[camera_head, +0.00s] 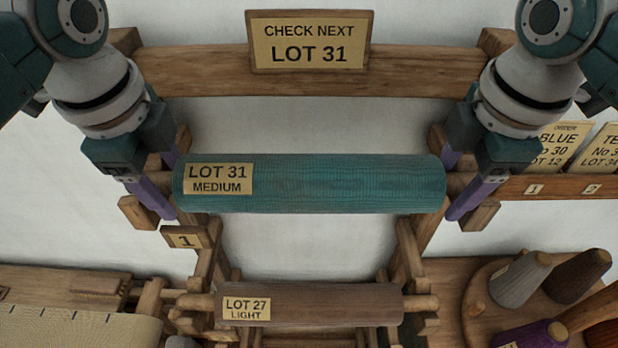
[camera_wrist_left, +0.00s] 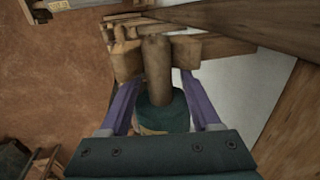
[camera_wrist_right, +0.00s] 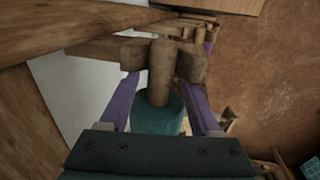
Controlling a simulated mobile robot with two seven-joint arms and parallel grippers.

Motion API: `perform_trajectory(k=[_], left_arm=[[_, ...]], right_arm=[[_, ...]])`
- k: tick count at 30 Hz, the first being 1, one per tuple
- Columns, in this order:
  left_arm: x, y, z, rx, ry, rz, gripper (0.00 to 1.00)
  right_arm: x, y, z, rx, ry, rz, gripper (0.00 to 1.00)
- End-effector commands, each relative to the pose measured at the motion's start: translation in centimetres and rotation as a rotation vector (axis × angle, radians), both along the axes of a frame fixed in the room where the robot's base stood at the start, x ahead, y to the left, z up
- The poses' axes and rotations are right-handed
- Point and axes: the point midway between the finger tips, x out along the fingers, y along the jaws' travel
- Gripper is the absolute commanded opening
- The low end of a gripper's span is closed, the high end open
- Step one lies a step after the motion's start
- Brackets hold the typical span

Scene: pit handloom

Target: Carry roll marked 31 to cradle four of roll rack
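The roll marked LOT 31 MEDIUM (camera_head: 320,185) is teal and lies level across the upper arms of the wooden roll rack (camera_head: 207,262), by a plate numbered 1 (camera_head: 185,237). My left gripper (camera_head: 170,190) is at its left end and my right gripper (camera_head: 450,190) at its right end. In the left wrist view the purple fingers stand apart on either side of the wooden axle end (camera_wrist_left: 157,72), with gaps. The right wrist view shows the same around the other axle end (camera_wrist_right: 161,75). No plate numbered four is visible on the rack.
A brown roll marked LOT 27 LIGHT (camera_head: 320,305) lies lower on the rack. A sign reading CHECK NEXT LOT 31 (camera_head: 310,42) hangs on the beam above. Several yarn cones (camera_head: 520,278) stand at the lower right, below a card shelf (camera_head: 560,187). Cream cloth (camera_head: 75,328) lies at the lower left.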

Motion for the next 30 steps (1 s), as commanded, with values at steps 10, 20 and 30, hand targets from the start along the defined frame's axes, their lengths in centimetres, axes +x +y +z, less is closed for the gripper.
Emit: perform_trajectory(k=[10, 20, 30], left_arm=[[0.0, 0.01, 0.02, 0.0, 0.0, 0.0, 0.23], [-0.01, 0.02, 0.03, 0.0, 0.0, 0.0, 0.0], [0.0, 0.03, 0.03, 0.001, 0.0, 0.001, 0.0]], right_arm=[[-0.01, -0.02, 0.03, 0.0, 0.0, 0.0, 0.23], [-0.03, -0.02, 0.03, 0.0, 0.001, 0.0, 0.0], [-0.05, -0.03, 0.02, -0.001, 0.002, 0.0, 0.0]])
